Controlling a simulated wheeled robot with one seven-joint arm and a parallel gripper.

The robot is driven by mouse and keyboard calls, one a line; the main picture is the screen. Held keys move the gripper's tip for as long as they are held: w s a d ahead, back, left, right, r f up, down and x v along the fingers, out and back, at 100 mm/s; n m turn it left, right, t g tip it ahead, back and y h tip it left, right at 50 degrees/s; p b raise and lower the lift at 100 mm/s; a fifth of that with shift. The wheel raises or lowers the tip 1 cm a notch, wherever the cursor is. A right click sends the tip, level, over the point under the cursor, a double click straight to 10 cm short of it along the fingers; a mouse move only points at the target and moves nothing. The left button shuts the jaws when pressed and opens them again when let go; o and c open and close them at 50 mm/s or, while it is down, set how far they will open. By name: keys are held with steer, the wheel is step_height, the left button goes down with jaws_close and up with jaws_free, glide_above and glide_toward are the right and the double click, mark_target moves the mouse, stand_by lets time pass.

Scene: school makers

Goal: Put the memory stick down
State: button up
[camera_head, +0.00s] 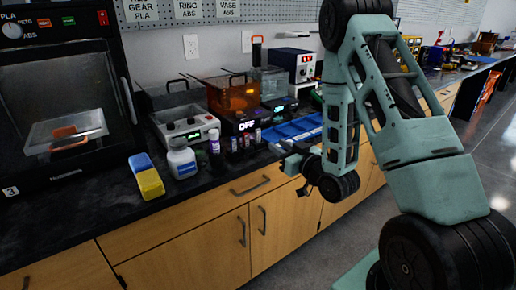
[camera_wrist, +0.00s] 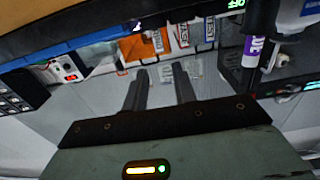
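My gripper (camera_head: 283,152) is at the counter's front edge, just in front of a blue tray (camera_head: 298,129). In the wrist view my gripper's two dark fingers (camera_wrist: 159,76) stand apart, with a gap showing background between them. A small pale patch lies between the fingertips in that view, and I cannot tell it from the signs behind. I cannot make out a memory stick in either view. In the head view the fingertips are small and partly hidden by my wrist.
A purple-labelled bottle (camera_head: 214,141), several small bottles and a white bottle (camera_head: 181,159) stand left of my gripper. A blue and yellow block (camera_head: 147,176) lies further left. An orange tank (camera_head: 232,95) and a device reading OFF (camera_head: 246,124) stand behind. Wooden cabinets (camera_head: 207,248) are below.

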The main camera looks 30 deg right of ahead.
mark_target(259, 133)
steer(key=w, duration=0.7)
steer(key=shift+w+a+b, duration=0.1)
steer(key=shift+a+b, duration=0.1)
steer(key=shift+b, duration=0.2)
steer(key=shift+w+f, duration=0.2)
steer(key=shift+w, duration=3)
jaws_close()
